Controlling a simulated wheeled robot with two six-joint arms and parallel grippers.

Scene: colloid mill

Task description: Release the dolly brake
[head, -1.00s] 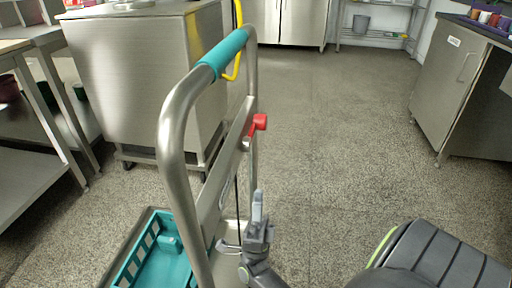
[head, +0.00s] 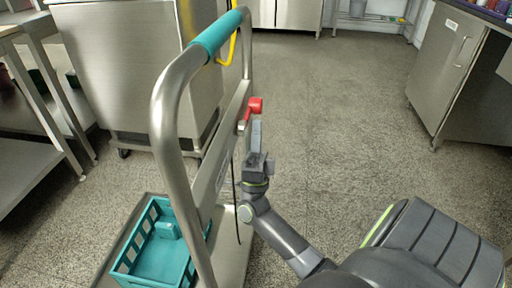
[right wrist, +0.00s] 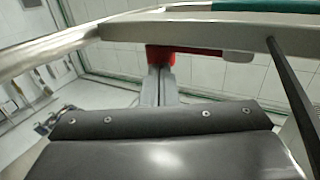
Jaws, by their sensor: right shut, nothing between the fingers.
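The dolly (head: 170,120) has a tall steel push handle with a teal grip (head: 217,36). A red brake lever (head: 254,105) sticks out from the right side of its crossbar. My right gripper (head: 257,124) is shut and empty, pointing up with its fingertips just below the red lever. In the right wrist view the red lever (right wrist: 185,53) lies right at the finger ends; I cannot tell whether they touch. My left gripper is not in view.
A teal crate (head: 160,262) sits on the dolly's platform. A steel cabinet on casters (head: 110,75) stands behind the dolly, with a yellow pipe (head: 232,48). A steel counter (head: 440,75) stands at the right. The floor between is clear.

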